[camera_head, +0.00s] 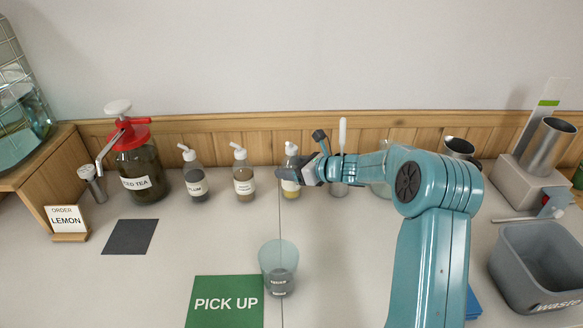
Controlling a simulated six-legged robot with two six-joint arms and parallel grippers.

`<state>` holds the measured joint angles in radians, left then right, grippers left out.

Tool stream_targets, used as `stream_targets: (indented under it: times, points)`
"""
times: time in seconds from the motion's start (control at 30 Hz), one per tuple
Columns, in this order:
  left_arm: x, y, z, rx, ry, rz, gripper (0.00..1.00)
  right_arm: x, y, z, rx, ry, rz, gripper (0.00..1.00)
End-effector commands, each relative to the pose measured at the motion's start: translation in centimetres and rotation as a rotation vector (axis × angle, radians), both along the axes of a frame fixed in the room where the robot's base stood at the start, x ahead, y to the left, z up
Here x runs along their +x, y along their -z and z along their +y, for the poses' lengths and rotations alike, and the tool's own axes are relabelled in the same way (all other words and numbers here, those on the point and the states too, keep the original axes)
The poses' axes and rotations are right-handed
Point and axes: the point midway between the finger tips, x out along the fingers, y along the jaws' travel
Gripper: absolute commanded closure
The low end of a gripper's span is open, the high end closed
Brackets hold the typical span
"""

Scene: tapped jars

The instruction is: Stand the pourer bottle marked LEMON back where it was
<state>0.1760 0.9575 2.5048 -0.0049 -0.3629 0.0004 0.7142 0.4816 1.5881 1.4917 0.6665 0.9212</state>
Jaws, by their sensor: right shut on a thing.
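A pourer bottle with yellow liquid (291,194) and a white spout is at the right end of the bottle row at the back of the counter. My right gripper (300,174) is shut on it and covers most of its label, so I cannot read the name. The bottle is upright, with its base about level with its neighbours' bases; I cannot tell whether it touches the counter. To its left stand a brown-filled pourer bottle (243,187) and a dark one marked PLUM (195,187). My left gripper is not in view.
An ORDER LEMON sign (66,221), iced tea jar (143,183) and dark mat (130,237) are at left. A clear cup (279,270) stands beside the green PICK UP mat (225,302). A waste bin (540,270) is at right. A metal cup (339,188) stands behind my right arm.

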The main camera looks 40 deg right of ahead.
Motion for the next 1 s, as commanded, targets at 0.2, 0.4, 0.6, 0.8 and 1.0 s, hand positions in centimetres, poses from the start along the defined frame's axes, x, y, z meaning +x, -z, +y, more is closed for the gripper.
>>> stream_targets:
  times: [0.2,0.4,0.6,0.8,1.0]
  points:
    - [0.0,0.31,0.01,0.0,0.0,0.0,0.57,0.02,0.27,-0.01,0.0,0.0,-0.001,0.78]
    - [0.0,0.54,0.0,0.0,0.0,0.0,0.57,0.02,0.51,-0.01,0.0,0.0,-0.001,0.78]
    - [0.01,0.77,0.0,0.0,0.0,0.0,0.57,0.01,0.75,-0.01,0.0,0.0,-0.001,0.78]
    - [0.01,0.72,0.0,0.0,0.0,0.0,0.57,0.01,0.71,-0.01,0.0,0.0,-0.001,0.78]
    - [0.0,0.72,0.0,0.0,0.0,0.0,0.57,0.01,0.72,0.0,0.0,0.0,-0.001,0.06]
